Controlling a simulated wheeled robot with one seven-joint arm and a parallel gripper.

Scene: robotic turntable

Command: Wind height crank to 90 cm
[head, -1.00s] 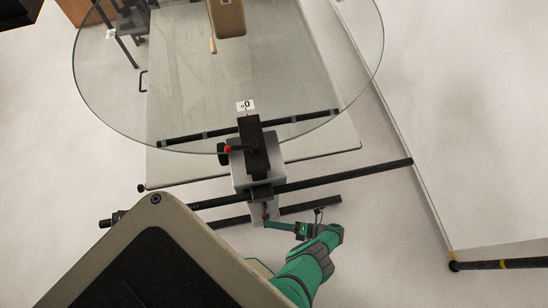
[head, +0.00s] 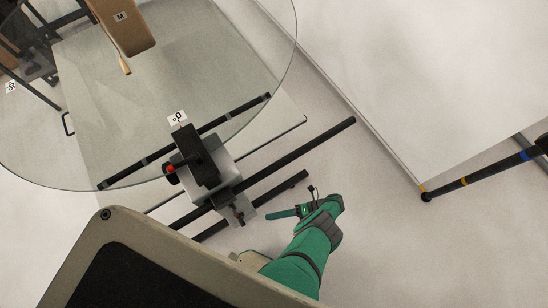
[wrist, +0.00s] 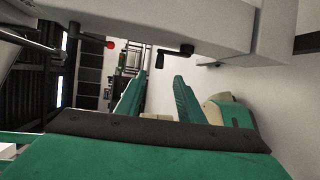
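A small dark crank (head: 238,214) sticks out of the front of the grey post housing (head: 222,165) under the turntable's edge. It also shows in the wrist view as a dark crank with a bent handle (wrist: 176,52), below a large pale grey body. My gripper (head: 272,215) is to the right of the crank in the head view, apart from it. In the wrist view my two green fingers (wrist: 160,80) stand apart with nothing between them, below the crank handle. No height reading is legible.
A round glass turntable (head: 235,75) carries a tan-and-wood object (head: 122,22). A red knob (head: 170,169) is on the housing's left. Black bars (head: 300,155) run across below. A white panel (head: 430,80) and striped pole (head: 490,172) stand right. Floor is clear at lower right.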

